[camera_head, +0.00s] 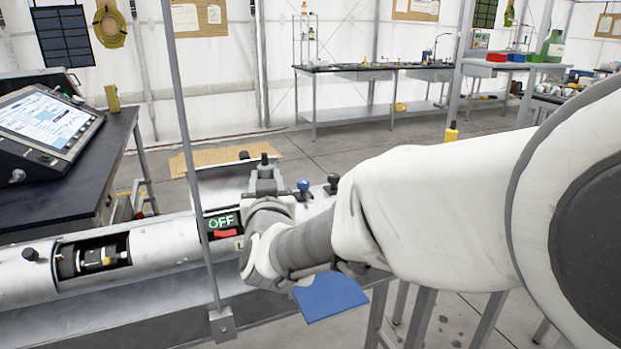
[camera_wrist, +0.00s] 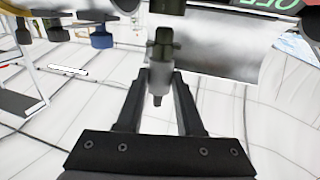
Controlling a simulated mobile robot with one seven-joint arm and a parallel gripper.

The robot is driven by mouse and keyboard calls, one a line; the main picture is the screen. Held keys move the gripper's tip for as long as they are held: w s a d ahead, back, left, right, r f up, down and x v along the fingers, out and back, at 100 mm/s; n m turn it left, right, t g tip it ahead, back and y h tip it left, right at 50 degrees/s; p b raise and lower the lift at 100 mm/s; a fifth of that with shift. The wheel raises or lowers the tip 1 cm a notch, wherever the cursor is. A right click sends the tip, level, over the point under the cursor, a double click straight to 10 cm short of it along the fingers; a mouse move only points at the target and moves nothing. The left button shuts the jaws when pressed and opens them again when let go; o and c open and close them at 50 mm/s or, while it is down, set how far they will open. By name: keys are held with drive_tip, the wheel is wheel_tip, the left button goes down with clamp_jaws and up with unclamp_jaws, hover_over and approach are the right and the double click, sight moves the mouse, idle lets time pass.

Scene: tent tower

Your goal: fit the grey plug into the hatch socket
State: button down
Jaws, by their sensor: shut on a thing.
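My gripper (camera_head: 267,187) is at the end of my arm, over the silver cylinder (camera_head: 170,247) beside the lit green OFF display (camera_head: 222,221). In the wrist view my gripper (camera_wrist: 162,74) is shut on the grey plug (camera_wrist: 158,80), a narrow piece with a stepped, tapering end. An open hatch (camera_head: 222,234) holds the display and a red part. The hatch socket cannot be made out; my gripper and arm cover part of that area.
A blue knob (camera_head: 303,186) and a black knob (camera_head: 333,182) stand on the cylinder close right of my gripper. A thin grey post (camera_head: 186,130) rises in front. Another opening (camera_head: 93,257) is at left. A dark table (camera_head: 75,175) with a monitor stands at left.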

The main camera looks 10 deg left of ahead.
drive_tip(key=shift+f+b, duration=1.25)
drive_tip(key=shift+f, duration=0.15)
drive_tip(key=shift+c, duration=2.3)
unclamp_jaws()
drive_tip(key=shift+s, duration=0.15)
